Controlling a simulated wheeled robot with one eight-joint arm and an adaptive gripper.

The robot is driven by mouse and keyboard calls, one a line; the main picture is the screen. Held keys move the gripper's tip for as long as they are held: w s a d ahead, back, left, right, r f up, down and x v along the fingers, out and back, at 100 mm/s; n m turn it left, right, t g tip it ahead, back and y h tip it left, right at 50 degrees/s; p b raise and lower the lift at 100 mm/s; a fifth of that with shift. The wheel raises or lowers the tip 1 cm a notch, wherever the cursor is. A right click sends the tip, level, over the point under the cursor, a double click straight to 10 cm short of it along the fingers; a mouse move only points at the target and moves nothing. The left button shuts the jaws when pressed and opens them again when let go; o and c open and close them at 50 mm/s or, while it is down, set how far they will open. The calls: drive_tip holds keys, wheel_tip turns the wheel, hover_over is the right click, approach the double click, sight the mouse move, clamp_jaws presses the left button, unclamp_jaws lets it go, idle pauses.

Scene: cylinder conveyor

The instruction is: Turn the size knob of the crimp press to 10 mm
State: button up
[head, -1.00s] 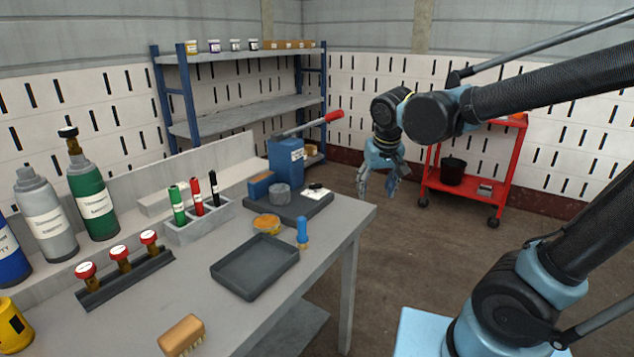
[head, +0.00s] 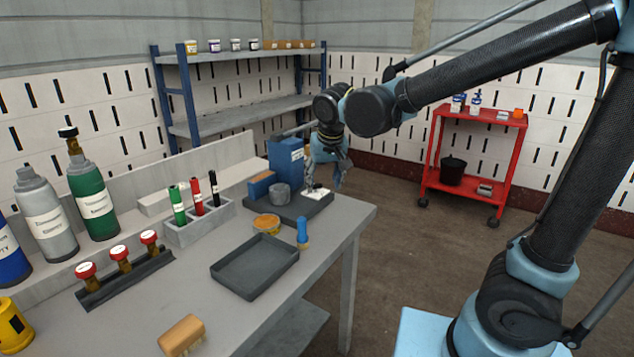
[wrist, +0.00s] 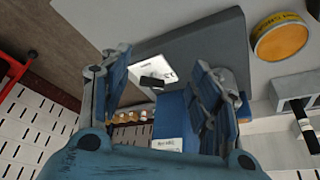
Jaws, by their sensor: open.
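The crimp press is a blue block (head: 287,157) on a dark grey base (head: 292,207) at the back right of the bench. The blue body also shows in the wrist view (wrist: 170,127). The size knob is a small black bar (wrist: 154,81) on a white plate (wrist: 150,66) on that base. The scale marks are too small to read. My gripper (head: 323,184) is open above the white plate. In the wrist view, its fingers (wrist: 161,76) stand on either side of the knob, with no contact visible. In the head view, the gripper partly hides the plate.
A grey cylinder (head: 280,193) and a smaller blue block (head: 262,185) stand on the base left of the plate. The press lever (head: 290,132) runs behind my gripper.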

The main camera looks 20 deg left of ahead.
hover_over(316, 184)
drive_tip(key=s+d, duration=0.1)
drive_tip(key=s, duration=0.1)
drive_tip(key=shift+d, duration=0.2)
drive_tip(key=x, duration=0.4)
drive_tip(key=shift+w+a, duration=0.1)
drive_tip(key=shift+w+a+f, duration=0.15)
drive_tip(key=shift+f, duration=0.35)
drive_tip(key=c, duration=1.1)
